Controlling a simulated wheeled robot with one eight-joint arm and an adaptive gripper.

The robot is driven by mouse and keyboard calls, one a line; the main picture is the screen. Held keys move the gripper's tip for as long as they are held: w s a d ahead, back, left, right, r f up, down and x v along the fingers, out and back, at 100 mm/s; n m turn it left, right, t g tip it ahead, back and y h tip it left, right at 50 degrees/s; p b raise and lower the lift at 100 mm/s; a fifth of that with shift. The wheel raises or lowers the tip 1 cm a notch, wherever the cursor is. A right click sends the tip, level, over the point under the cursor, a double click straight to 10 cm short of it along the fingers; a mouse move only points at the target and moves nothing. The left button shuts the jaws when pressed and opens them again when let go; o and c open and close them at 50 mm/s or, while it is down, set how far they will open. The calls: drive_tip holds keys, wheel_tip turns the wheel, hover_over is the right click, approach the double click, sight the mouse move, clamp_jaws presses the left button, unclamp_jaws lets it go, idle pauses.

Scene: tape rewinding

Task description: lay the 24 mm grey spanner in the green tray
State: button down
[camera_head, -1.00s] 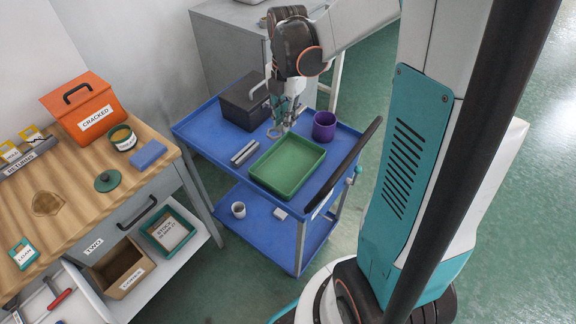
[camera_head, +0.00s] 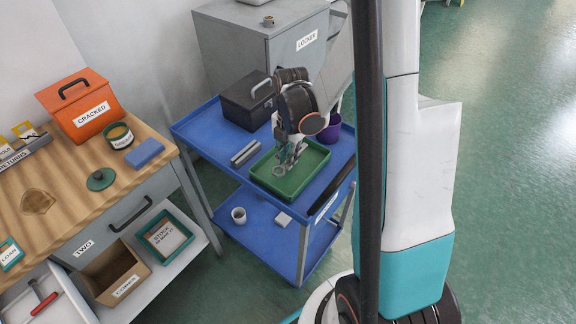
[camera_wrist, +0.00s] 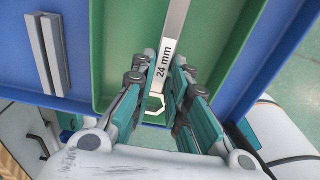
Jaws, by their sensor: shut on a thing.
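The grey spanner (camera_wrist: 164,62), with a "24 mm" label, is held between the fingers of my gripper (camera_wrist: 160,95) in the wrist view. In the head view my gripper (camera_head: 288,160) is shut on it, low over the green tray (camera_head: 309,185) on the blue trolley. The spanner's ring end (camera_head: 279,170) shows below the fingers, inside the tray's outline. I cannot tell whether it touches the tray floor. In the wrist view the green tray (camera_wrist: 112,50) lies behind the spanner, and the far part of the spanner is cut off by the top edge.
On the blue trolley (camera_head: 200,138) stand a black box (camera_head: 245,104), grey bars (camera_head: 245,153) left of the tray, and a purple cup (camera_head: 331,128) behind it, partly hidden by my arm. A wooden bench (camera_head: 70,180) is at the left, a grey locker (camera_head: 235,50) behind.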

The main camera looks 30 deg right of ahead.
drive_tip(key=shift+f+b, duration=0.5)
drive_tip(key=shift+f, duration=1.15)
drive_tip(key=shift+f+b, duration=0.25)
drive_tip(key=shift+b, duration=0.05)
drive_tip(key=c, duration=1.6)
unclamp_jaws()
drive_tip(key=shift+s, duration=0.1)
drive_tip(key=shift+o, duration=0.2)
drive_tip(key=shift+f, duration=0.1)
drive_tip(key=shift+r+p, duration=0.4)
drive_tip(key=shift+r, duration=0.05)
wheel_tip(320, 180, up, 12)
drive_tip(key=p, duration=0.4)
drive_tip(key=shift+w+d, duration=0.2)
drive_tip(key=shift+d, duration=0.1)
drive_tip(key=shift+f, duration=0.1)
